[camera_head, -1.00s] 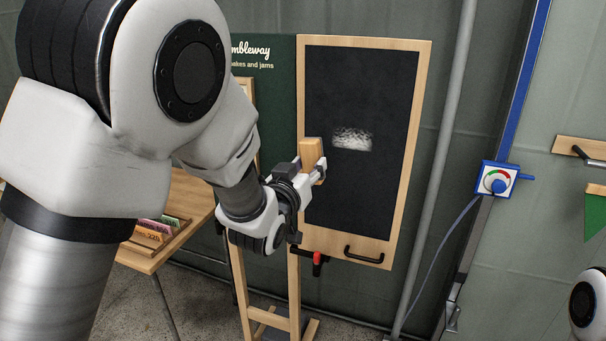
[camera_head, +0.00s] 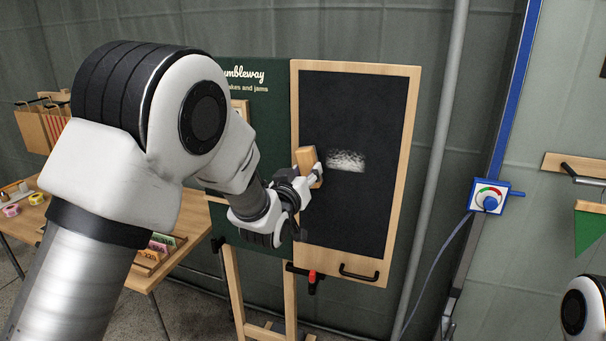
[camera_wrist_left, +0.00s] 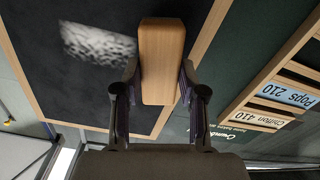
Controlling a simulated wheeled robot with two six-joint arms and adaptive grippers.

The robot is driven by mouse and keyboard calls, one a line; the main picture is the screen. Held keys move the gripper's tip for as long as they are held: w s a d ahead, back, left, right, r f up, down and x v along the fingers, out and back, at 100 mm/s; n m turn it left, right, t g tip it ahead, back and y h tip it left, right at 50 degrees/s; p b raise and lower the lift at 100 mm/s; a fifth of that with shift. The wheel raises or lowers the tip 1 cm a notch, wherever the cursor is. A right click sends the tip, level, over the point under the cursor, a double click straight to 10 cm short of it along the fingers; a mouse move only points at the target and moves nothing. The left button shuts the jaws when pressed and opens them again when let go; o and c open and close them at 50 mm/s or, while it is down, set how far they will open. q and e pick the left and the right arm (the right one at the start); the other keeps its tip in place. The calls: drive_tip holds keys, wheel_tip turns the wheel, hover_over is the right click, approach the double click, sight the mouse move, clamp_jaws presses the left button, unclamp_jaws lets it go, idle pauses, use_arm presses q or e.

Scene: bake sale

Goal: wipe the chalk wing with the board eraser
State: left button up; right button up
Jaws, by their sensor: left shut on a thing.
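The chalk wing (camera_head: 350,215) is a dark panel in a pale wooden frame. A white chalk smudge (camera_head: 346,161) is on its upper middle, and the smudge (camera_wrist_left: 98,45) also shows in the left wrist view. My left gripper (camera_head: 316,175) is shut on the board eraser (camera_head: 305,158), a block with a wooden back. The eraser is at the wing's left edge, left of the smudge and about level with it. In the left wrist view the eraser (camera_wrist_left: 161,60) sits between my fingers and beside the smudge. Its wiping face is hidden, and I cannot tell whether it touches the wing. My right gripper is out of view.
A green sign board (camera_head: 270,135) stands behind and left of the wing. A black handle (camera_head: 358,273) and a red-tipped lever (camera_head: 312,283) are at the wing's bottom. A grey pole (camera_head: 437,150) and a dial box (camera_head: 489,199) are to the right. A table (camera_head: 185,225) stands left.

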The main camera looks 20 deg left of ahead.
use_arm(q)
drive_tip(key=shift+w, duration=0.75)
idle(0.4)
drive_tip(key=shift+s+d, duration=0.2)
drive_tip(key=shift+d, duration=1.4)
drive_tip(key=shift+w+a, duration=0.1)
drive_tip(key=shift+d, duration=1.65)
drive_tip(key=shift+a, duration=0.1)
